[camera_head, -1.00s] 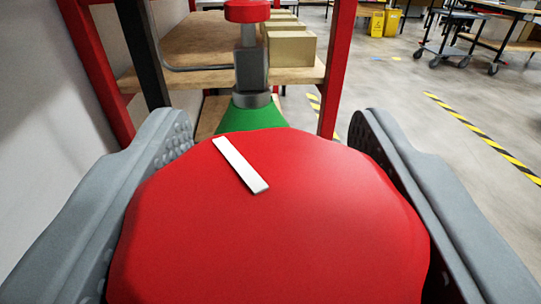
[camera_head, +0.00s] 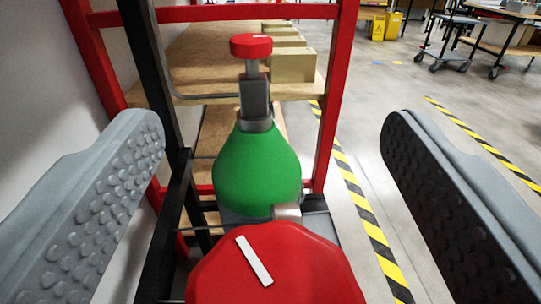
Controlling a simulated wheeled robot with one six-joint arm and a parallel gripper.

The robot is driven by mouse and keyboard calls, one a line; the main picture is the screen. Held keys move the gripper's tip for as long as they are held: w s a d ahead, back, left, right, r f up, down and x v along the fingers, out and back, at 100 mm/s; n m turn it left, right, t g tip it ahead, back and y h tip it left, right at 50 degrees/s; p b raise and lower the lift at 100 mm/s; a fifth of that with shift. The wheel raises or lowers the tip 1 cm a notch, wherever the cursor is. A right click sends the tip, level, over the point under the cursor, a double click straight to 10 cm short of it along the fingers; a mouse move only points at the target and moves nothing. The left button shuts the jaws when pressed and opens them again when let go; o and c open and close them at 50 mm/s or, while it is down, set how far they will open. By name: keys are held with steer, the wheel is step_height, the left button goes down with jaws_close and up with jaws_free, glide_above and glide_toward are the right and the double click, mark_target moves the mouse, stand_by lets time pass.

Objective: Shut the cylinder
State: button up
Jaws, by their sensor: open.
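A large red valve knob (camera_head: 300,270) with a white bar mark (camera_head: 254,261) is at the bottom centre, close to the camera. The bar is tilted, its top leaning left. My gripper (camera_head: 272,140) is open, with one grey studded finger on each side and clear gaps to the knob. The fingers are apart from the knob and hold nothing. Behind it stands a green cylinder (camera_head: 256,170) with a grey valve and its own smaller red knob (camera_head: 251,46). The body of the cylinder under the near knob is hidden.
A red frame (camera_head: 336,100) and a dark post (camera_head: 150,80) surround the cylinders. A wooden shelf (camera_head: 205,60) with several cardboard boxes (camera_head: 292,65) is behind. A pale wall (camera_head: 60,90) is close on the left. Open floor with yellow-black tape (camera_head: 365,215) lies right.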

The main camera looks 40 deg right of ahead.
mark_target(271, 247)
step_height(271, 247, up, 6)
steer(key=shift+f, duration=0.15)
stand_by(0.5)
